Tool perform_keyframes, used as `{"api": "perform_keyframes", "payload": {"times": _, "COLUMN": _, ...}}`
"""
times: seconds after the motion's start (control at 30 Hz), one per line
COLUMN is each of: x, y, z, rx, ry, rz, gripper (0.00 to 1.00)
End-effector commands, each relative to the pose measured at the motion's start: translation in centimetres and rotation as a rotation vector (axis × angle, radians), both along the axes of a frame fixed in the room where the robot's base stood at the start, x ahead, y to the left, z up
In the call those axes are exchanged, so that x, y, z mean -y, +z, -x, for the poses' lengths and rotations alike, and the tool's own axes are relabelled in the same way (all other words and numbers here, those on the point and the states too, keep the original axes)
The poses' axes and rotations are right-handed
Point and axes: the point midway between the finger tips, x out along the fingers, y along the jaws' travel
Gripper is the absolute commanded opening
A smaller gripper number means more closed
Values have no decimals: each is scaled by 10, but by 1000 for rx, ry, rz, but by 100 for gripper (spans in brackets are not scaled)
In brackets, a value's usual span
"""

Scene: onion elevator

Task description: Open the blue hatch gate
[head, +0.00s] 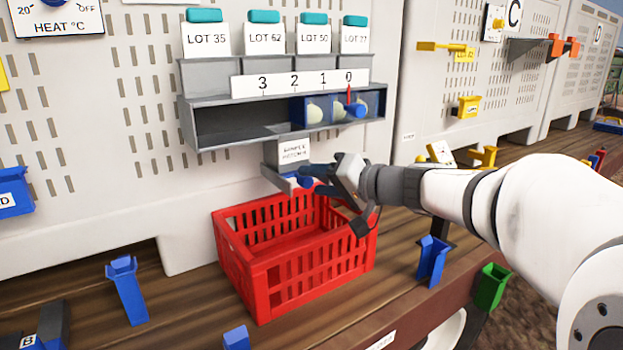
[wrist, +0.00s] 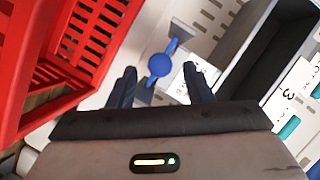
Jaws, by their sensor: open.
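The blue hatch gate (head: 306,182) sits at the mouth of a small grey chute (head: 272,172) with a white label, below the grey shelf. In the wrist view its round blue knob (wrist: 160,65) with a thin blue arm lies between and just beyond my fingers. My gripper (head: 313,178) is open at the right of the chute, its fingers pointing at the gate. In the wrist view my gripper (wrist: 161,82) has one finger on each side of the knob, with visible gaps. The gate is partly hidden by my fingers in the head view.
A red crate (head: 318,283) stands on the wooden bench directly below the chute and my gripper. Blue holders (head: 128,290) stand on the bench.

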Motion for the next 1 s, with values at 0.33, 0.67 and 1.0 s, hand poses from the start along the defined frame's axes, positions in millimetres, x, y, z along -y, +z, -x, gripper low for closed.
{"api": "perform_keyframes", "payload": {"times": 0.33, "x": -27, "y": -7, "z": -20, "rx": 0, "ry": 1, "rz": 0, "gripper": 46}}
{"api": "perform_keyframes", "payload": {"times": 0.67, "x": -28, "y": -8, "z": -20, "rx": -1, "ry": 0, "rz": 1, "gripper": 39}}
{"api": "perform_keyframes", "payload": {"times": 1.0, "x": -28, "y": -8, "z": -20, "rx": -1, "ry": 1, "rz": 1, "gripper": 11}}
